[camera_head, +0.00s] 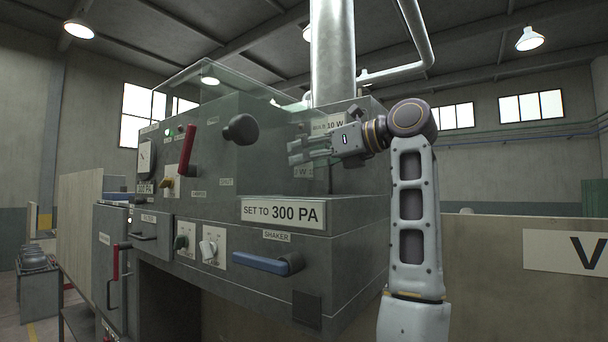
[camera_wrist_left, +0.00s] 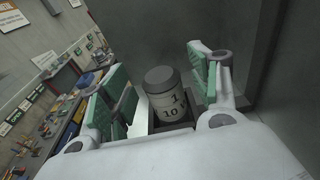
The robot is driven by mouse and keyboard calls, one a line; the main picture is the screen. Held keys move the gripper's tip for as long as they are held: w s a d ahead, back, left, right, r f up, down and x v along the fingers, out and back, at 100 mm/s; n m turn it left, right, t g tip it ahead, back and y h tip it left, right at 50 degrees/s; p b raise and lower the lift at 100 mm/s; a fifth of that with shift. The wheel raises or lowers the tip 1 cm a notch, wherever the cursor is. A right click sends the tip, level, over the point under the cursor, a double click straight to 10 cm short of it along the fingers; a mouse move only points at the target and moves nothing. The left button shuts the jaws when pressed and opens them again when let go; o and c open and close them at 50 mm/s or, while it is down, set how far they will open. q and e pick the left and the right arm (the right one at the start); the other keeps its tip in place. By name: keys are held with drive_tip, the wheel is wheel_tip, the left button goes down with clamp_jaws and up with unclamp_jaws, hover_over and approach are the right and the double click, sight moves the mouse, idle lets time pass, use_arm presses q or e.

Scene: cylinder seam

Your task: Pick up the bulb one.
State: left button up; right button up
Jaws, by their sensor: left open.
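In the left wrist view, a small upright cylinder with a dark grey cap (camera_wrist_left: 172,98) has a pale band reading "1" and "10". Its foot is in a dark square holder (camera_wrist_left: 178,127). My left gripper (camera_wrist_left: 160,74) is open, with one green-padded finger on each side of the cylinder; I cannot tell whether either pad touches it. In the head view, the left gripper (camera_head: 296,153) points left at the cabinet's upper ledge, below a label reading "BULB 10 W" (camera_head: 328,126). The cylinder cannot be made out there. My right gripper is not in view.
The grey cabinet (camera_head: 350,225) carries a black knob (camera_head: 240,129), a red lever (camera_head: 187,150), a blue handle (camera_head: 262,263) and a "SET TO 300 PA" sign (camera_head: 283,214). A glass cover (camera_head: 235,85) stands on top. A grey wall (camera_wrist_left: 225,25) is close behind the cylinder.

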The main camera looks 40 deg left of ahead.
use_arm(q)
drive_tip(key=shift+c, duration=0.4)
drive_tip(key=c, duration=1)
drive_tip(key=shift+c, duration=0.2)
drive_tip(key=shift+r, duration=0.2)
drive_tip(key=shift+r, duration=4.8)
